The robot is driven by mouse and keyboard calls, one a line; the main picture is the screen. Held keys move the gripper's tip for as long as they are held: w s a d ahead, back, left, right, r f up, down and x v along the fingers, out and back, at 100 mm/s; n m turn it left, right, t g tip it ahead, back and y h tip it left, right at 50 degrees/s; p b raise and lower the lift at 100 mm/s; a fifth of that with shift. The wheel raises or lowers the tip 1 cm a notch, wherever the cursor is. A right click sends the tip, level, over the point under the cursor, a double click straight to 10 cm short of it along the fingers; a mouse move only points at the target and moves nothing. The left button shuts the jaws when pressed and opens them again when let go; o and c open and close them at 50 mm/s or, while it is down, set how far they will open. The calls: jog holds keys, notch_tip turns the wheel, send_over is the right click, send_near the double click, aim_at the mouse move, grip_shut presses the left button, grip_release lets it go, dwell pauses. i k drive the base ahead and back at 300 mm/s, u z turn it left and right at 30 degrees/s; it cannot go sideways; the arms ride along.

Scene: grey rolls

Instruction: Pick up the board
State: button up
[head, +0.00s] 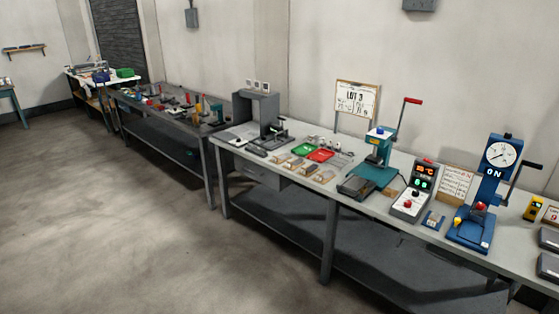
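A framed board with "LOT 3" lettering (357,99) stands upright on thin legs at the back of the grey workbench. A second, smaller board with a printed sheet (456,185) leans upright between the control box and the blue dial press. The picture does not tell which of these is the board meant. A red-marked board (551,216) shows partly at the right edge. My gripper is not in view, and nothing in the picture is held.
A second bench (165,108) continues to the left. The floor (110,220) in front is clear.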

aim_at(280, 157)
jog(key=i, duration=2.9)
jog(key=z, duration=0.5)
jog(key=k, duration=0.2)
jog(key=u, duration=3.05)
